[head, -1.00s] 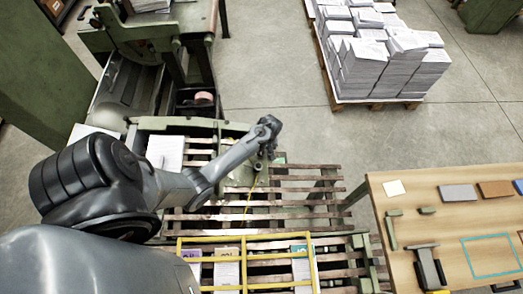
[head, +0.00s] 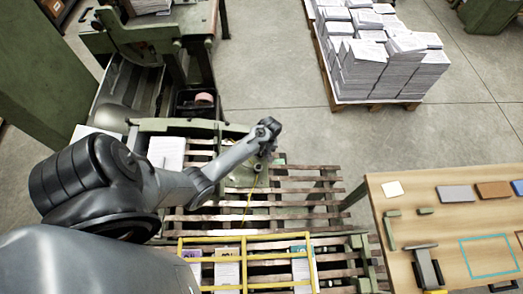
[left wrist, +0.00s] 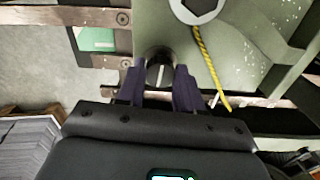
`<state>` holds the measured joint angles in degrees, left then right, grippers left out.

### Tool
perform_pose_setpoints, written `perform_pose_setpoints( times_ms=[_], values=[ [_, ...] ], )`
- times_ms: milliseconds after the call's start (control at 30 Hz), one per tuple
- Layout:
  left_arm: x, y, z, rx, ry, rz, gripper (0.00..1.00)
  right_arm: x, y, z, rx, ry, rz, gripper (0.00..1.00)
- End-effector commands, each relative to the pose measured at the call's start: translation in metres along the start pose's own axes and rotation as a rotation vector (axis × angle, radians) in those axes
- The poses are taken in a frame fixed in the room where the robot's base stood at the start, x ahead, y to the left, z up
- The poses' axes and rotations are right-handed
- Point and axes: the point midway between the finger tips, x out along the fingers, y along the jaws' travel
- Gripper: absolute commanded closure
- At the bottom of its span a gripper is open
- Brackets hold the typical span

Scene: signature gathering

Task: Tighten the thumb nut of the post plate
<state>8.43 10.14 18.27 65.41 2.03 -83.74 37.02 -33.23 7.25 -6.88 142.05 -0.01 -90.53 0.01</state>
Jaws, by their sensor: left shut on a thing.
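The post plate (left wrist: 260,45) is a worn green metal plate at the top right of the left wrist view. In the head view the green plate (head: 240,178) lies partly under my left arm. The thumb nut (left wrist: 160,70) is a dark round knob with a pale slot line at the plate's left edge. My left gripper (left wrist: 160,82) has its two dark purple fingers on either side of the knob, shut on it. In the head view my left wrist (head: 268,130) hides the knob. My right gripper is in neither view.
A yellow frame (head: 245,238) holds booklets over the slats (head: 300,188). A wooden table (head: 400,185) stands right. Paper stacks (head: 385,65) sit on a pallet behind.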

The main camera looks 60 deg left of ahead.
Motion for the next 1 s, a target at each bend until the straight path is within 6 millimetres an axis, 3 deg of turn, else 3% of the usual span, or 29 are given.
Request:
perform_pose_setpoints(
  times_ms=[400,1000],
  values=[
    [-0.004,-0.002,0.0,0.353,-0.002,-0.002,0.95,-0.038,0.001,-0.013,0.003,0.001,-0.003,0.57],
    [-0.002,-0.001,-0.001,0.923,0.0,-0.002,0.95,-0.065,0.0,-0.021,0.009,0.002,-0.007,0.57]
  ],
)
